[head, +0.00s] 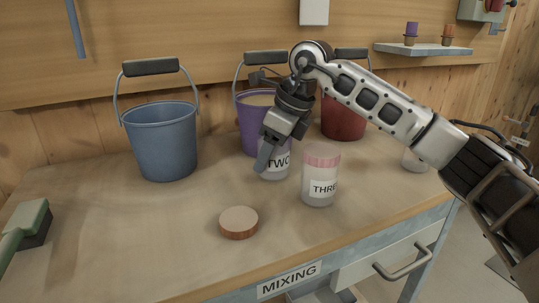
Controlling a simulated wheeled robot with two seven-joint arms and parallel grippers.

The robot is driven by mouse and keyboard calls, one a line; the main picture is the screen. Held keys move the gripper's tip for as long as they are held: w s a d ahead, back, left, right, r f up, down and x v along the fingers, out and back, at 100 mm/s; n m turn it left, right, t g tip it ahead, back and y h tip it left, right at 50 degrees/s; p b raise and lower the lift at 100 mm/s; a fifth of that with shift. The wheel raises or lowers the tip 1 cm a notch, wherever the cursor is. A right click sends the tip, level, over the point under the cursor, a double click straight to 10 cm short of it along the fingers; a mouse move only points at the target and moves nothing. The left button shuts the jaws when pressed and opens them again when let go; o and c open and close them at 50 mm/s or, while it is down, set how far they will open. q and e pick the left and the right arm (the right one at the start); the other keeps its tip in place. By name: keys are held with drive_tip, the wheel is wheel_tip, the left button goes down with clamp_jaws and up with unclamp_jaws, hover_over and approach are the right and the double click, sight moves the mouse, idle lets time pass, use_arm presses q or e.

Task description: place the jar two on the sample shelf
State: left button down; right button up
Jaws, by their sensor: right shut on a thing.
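Jar two (277,172) is a clear jar with a white label reading "TWO", upright at the middle of the bench. My right gripper (268,152) reaches down from above and is shut on jar two. The gripper covers the jar's top, so I cannot see whether a lid is on it. I cannot tell whether the jar's base touches the bench. The wall shelf (428,50) at the upper right, which looks like the sample shelf, holds a purple-topped and an orange-topped small item. My left gripper is not in view.
Jar three (320,180), pink-lidded, stands close to the right of jar two. A round lid (238,222) lies in front. Blue (161,140), purple (254,120) and red (341,120) buckets stand behind. Another jar (414,162) is partly hidden by my arm. A green tool (26,225) lies left.

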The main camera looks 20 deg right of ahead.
drive_tip(key=shift+f, duration=0.25)
drive_tip(key=o, duration=0.6)
drive_tip(key=shift+f, duration=0.1)
drive_tip(key=o, duration=0.4)
